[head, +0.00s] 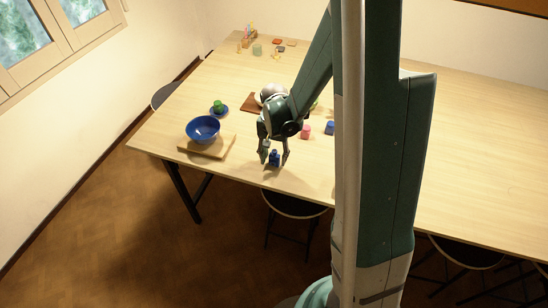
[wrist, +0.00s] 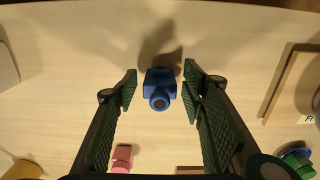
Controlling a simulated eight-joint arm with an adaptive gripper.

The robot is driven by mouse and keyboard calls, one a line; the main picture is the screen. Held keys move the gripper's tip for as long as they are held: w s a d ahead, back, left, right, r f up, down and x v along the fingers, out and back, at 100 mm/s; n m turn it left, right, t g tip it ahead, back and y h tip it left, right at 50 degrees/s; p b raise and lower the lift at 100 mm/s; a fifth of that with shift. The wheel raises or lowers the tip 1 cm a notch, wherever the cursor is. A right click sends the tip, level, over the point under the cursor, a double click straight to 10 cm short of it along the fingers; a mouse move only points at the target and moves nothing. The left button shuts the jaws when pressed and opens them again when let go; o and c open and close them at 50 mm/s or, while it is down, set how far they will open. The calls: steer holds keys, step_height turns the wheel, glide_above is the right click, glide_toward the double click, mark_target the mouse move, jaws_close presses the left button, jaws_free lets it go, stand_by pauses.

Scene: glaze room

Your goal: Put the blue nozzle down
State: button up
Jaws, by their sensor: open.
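The blue nozzle (head: 275,159) is on the table near its front edge, between the fingers of my gripper (head: 273,154). In the wrist view the nozzle (wrist: 160,88) shows a blocky blue body and a round end with a dark centre. My gripper (wrist: 160,76) is open, with a finger on each side of the nozzle and a visible gap on both sides. The nozzle looks upright on the wood; its underside is hidden.
A blue bowl (head: 203,128) sits on a wooden board (head: 222,152) left of my gripper. Behind it, a green thing (head: 218,104) stands on a blue saucer. A pink piece (head: 305,132) and another blue piece (head: 330,127) stand to the right. The table's front edge is close.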

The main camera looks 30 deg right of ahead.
mark_target(273, 161)
steer(key=shift+r, duration=6)
steer(key=shift+r, duration=0.15)
steer(key=s+a+r+n+t, duration=0.3)
steer(key=s+a+r+n, duration=0.1)
steer(key=s+r, duration=0.4)
steer(key=s+a+r+n+t, duration=0.4)
steer(key=s+a+r+n, duration=0.1)
steer(key=s+r, duration=0.4)
steer(key=shift+s+a, duration=0.7)
steer(key=shift+a, duration=0.1)
steer(key=shift+f, duration=0.1)
